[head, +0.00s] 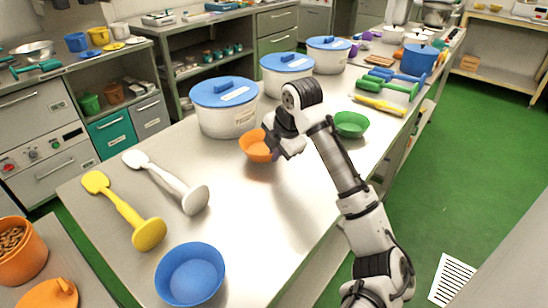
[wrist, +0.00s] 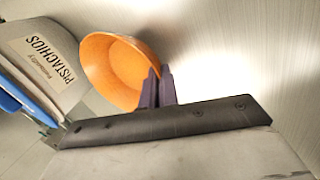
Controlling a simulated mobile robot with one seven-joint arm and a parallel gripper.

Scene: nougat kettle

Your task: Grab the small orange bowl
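The small orange bowl (head: 255,147) is in the middle of the metal table, in front of the nearest white tub. In the wrist view the bowl (wrist: 112,70) shows its open inside, left of and behind the fingers. My gripper (head: 276,153) is at the bowl's right side. In the wrist view its two dark purple fingers (wrist: 160,88) stand close together, one inside the bowl and one outside, with the rim's wall between them. Whether the bowl's base touches the table is hard to tell.
White tubs with blue lids (head: 225,115) stand behind the bowl; the nearest is close. A green bowl (head: 351,124) is to the right, a blue bowl (head: 190,274) at the front. The table's front middle is clear.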

